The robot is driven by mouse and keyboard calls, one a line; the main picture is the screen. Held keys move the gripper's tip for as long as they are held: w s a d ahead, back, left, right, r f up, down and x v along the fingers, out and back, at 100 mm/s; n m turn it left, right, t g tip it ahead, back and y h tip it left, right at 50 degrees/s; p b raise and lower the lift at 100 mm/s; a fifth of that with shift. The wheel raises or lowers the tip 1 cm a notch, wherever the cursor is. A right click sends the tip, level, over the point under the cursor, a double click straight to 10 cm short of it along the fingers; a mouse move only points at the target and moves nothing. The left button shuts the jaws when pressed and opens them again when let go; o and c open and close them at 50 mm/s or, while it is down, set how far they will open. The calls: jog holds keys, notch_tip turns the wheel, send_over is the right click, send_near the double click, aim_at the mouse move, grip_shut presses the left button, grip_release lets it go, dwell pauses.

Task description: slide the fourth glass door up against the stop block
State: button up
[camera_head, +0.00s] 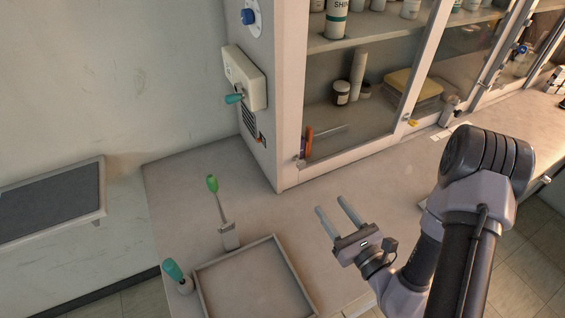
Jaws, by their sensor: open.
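A white cabinet with sliding glass doors stands along the back of the counter. The nearest glass pane (382,75) shows the shelves behind it; another glass pane (467,50) is farther right. I cannot tell which door is the fourth. A small orange block (308,141) stands upright at the lower left corner of the cabinet opening; I cannot tell whether it is the stop block. My gripper (330,203) is open and empty, over the counter in front of the cabinet, apart from the doors.
A shallow tray (196,281) lies at the counter's front left. A wall box (244,78) with a teal lever is on the cabinet's side. Counter before the nearest pane is clear.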

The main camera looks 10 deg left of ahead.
aim_at(303, 165)
jog(key=b+x, duration=0.4)
jog(key=x, duration=1.3)
jog(key=shift+w+d, duration=0.1)
jog(key=shift+w, duration=0.05)
jog(key=shift+c, duration=0.4)
grip_shut()
jog(key=shift+d, duration=0.15)
